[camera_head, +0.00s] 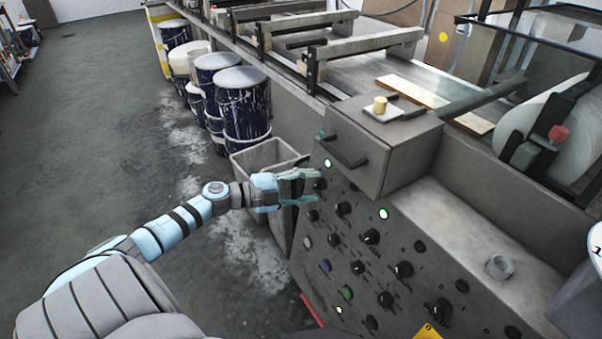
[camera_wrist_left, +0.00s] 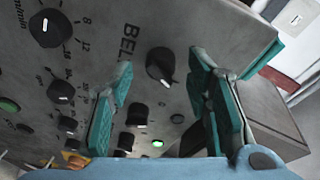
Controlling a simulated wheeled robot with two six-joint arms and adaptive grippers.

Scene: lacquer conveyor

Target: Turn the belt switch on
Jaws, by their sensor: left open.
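The belt switch (camera_wrist_left: 160,65) is a round black knob with a white pointer mark, on the grey control panel beside lettering that reads "BEL" with the rest hidden. In the wrist view the pointer is toward the knob's lower right edge. My left gripper (camera_head: 316,186) is open in front of the panel's upper left part. In the wrist view its teal fingers (camera_wrist_left: 162,62) are apart on either side of the knob; I cannot tell whether they touch it. In the head view the gripper makes the switch hard to pick out. My right gripper is not in view.
The panel (camera_head: 405,270) carries several other black knobs and lit green lamps (camera_head: 384,214). Open floor lies left.

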